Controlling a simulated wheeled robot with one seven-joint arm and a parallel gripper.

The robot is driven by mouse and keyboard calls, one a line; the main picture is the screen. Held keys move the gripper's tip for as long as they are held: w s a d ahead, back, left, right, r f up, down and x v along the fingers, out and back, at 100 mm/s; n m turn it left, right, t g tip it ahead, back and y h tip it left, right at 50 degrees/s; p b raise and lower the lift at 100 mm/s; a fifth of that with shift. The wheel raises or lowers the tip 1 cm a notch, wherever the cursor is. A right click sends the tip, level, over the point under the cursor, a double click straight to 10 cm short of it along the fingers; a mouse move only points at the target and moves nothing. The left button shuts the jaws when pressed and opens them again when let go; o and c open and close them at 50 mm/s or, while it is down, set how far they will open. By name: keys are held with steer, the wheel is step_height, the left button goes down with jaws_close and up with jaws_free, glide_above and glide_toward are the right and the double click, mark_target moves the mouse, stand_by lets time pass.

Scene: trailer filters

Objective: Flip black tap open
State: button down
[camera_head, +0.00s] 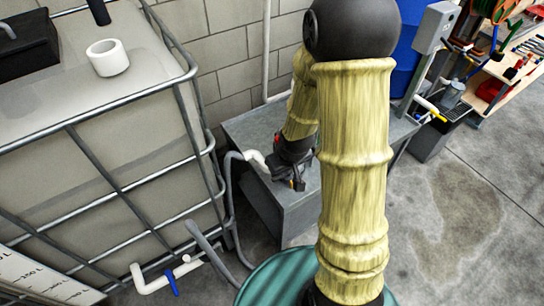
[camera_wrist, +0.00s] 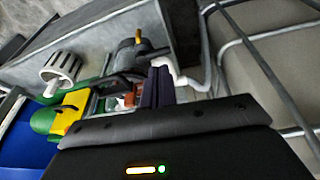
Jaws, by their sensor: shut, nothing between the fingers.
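My gripper (camera_head: 297,183) is low over the grey metal bench in the head view, partly behind my own arm. In the wrist view its dark fingers (camera_wrist: 161,86) are together with nothing between them. A black curved handle (camera_wrist: 122,78), which may be the black tap, shows just left of the fingers in the wrist view. It lies near green and yellow equipment, and I cannot tell whether the fingers touch it. I cannot make out a black tap in the head view, where my arm hides part of the bench.
The grey bench (camera_head: 245,125) stands against the block wall. A caged white tank (camera_head: 100,190) fills the left, with a blue-handled valve (camera_head: 172,283) low on it. A white pipe (camera_wrist: 188,76) runs close right of my fingers. A teal drum (camera_head: 275,280) stands in front.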

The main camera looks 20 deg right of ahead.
steer(key=p, duration=0.1)
steer(key=w+p, duration=0.1)
steer(key=p, duration=0.1)
steer(key=w+a+r+n+y+p, duration=0.1)
steer(key=p, duration=0.1)
steer(key=shift+w, duration=0.25)
steer(key=shift+f, duration=0.1)
steer(key=d+x, duration=0.1)
steer(key=x, duration=0.8)
steer(key=shift+w+a+f, duration=0.25)
steer(key=shift+a+f, duration=0.1)
steer(key=shift+a, duration=0.15)
